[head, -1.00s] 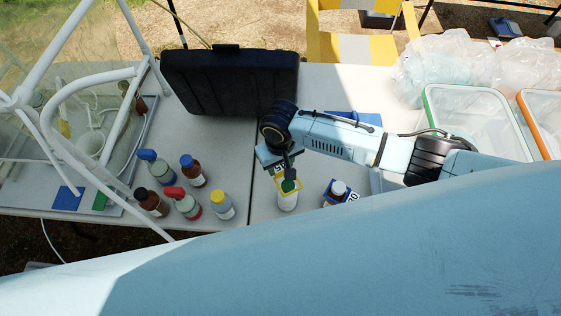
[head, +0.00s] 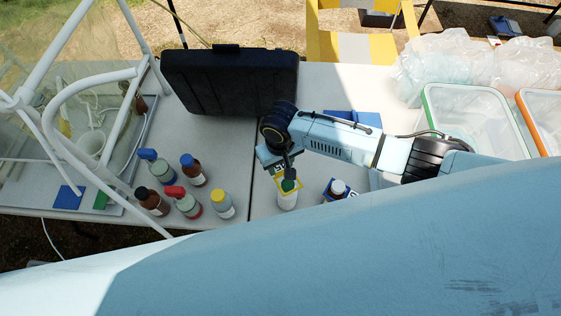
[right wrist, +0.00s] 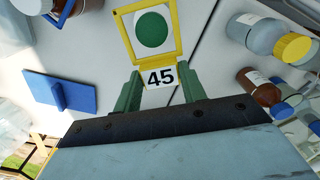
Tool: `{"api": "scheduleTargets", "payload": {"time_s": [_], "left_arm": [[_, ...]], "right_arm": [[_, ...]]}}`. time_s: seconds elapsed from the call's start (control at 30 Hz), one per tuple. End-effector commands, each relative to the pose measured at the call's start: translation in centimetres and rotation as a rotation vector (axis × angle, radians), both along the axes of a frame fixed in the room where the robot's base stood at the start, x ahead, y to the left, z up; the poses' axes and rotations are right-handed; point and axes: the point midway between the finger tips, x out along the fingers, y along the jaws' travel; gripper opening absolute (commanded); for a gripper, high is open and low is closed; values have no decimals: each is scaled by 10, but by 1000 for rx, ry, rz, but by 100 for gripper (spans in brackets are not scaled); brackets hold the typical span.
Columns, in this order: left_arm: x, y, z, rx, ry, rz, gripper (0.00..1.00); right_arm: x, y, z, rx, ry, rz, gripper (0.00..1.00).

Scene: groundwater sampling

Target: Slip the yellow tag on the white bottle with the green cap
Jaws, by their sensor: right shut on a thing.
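The yellow tag (head: 298,181) is a square frame with a number plate reading 45; it also shows in the right wrist view (right wrist: 178,30). My right gripper (head: 287,168) is shut on the plate, its green fingers (right wrist: 160,84) on either side. The white bottle (head: 288,202) stands upright on the table under the frame. Its green cap (head: 288,186) shows inside the frame opening, also in the right wrist view (right wrist: 152,29). I cannot tell how far the frame sits above or around the cap. My left gripper is not in view.
A white-capped bottle (head: 338,186) with a blue tag stands close on the right. Several bottles, including a yellow-capped one (head: 222,203), stand to the left. A black case (head: 228,80) is behind; a green-rimmed bin (head: 470,115) is at right.

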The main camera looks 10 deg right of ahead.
Motion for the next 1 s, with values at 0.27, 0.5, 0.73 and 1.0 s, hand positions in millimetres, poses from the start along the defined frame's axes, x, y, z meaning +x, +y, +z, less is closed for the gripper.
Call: {"api": "scheduleTargets", "payload": {"time_s": [0.27, 0.5, 0.73, 1.0], "left_arm": [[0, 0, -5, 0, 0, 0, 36], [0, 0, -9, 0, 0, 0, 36], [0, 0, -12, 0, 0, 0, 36], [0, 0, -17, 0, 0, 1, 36]], "right_arm": [[0, 0, -9, 1, 1, 0, 28], [0, 1, -16, 1, 1, 0, 28], [0, 0, -23, 0, 0, 0, 28], [0, 0, -32, 1, 0, 0, 28]]}}
